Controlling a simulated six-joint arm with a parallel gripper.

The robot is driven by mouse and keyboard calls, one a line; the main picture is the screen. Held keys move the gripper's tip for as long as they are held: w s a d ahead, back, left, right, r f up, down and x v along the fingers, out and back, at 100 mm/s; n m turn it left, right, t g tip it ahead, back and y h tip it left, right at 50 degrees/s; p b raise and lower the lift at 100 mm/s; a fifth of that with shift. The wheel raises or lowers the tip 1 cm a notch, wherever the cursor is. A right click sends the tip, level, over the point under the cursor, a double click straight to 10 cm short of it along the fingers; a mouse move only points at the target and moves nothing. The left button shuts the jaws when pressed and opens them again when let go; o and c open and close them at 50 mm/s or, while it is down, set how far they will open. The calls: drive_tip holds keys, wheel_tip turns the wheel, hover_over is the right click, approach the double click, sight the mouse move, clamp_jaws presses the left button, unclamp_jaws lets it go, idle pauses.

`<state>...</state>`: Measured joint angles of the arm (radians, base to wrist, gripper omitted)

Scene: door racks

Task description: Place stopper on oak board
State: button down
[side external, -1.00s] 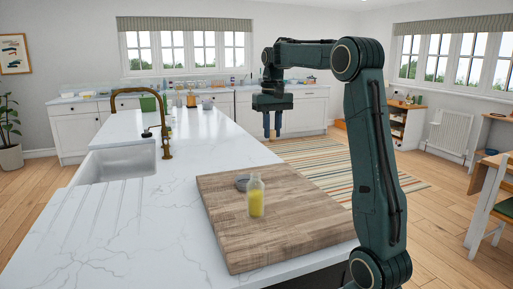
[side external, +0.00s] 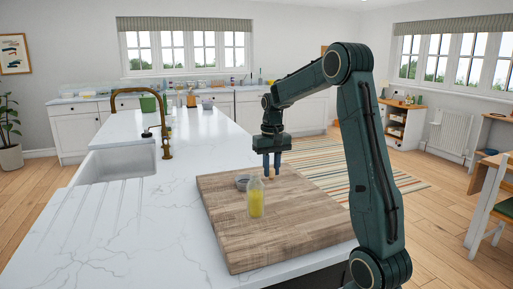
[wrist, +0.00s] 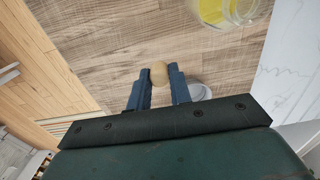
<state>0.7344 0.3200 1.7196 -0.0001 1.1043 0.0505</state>
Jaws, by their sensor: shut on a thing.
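My gripper (side external: 271,176) is low over the far part of the oak board (side external: 300,219), with its blue fingers pointing down. In the wrist view, my gripper (wrist: 157,82) is shut on the stopper (wrist: 159,73), a small rounded tan piece between the fingertips. The stopper is too small to make out in the side view, and I cannot tell whether it touches the board. The oak board (wrist: 110,60) fills much of the wrist view.
A glass bottle with yellow contents (side external: 255,199) stands on the board, left of and nearer than my gripper. A small grey round dish (side external: 242,182) sits behind it. The board's right and near parts are clear. A sink (side external: 118,163) and brass tap (side external: 165,135) are at left.

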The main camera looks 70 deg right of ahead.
sight(271, 169)
drive_tip(key=shift+f, duration=1.6)
drive_tip(key=shift+f, duration=2.15)
drive_tip(key=c, duration=1.3)
unclamp_jaws()
drive_tip(key=shift+f, duration=0.1)
wheel_tip(271, 169, up, 12)
drive_tip(key=shift+f, duration=0.2)
drive_tip(key=shift+r, duration=0.35)
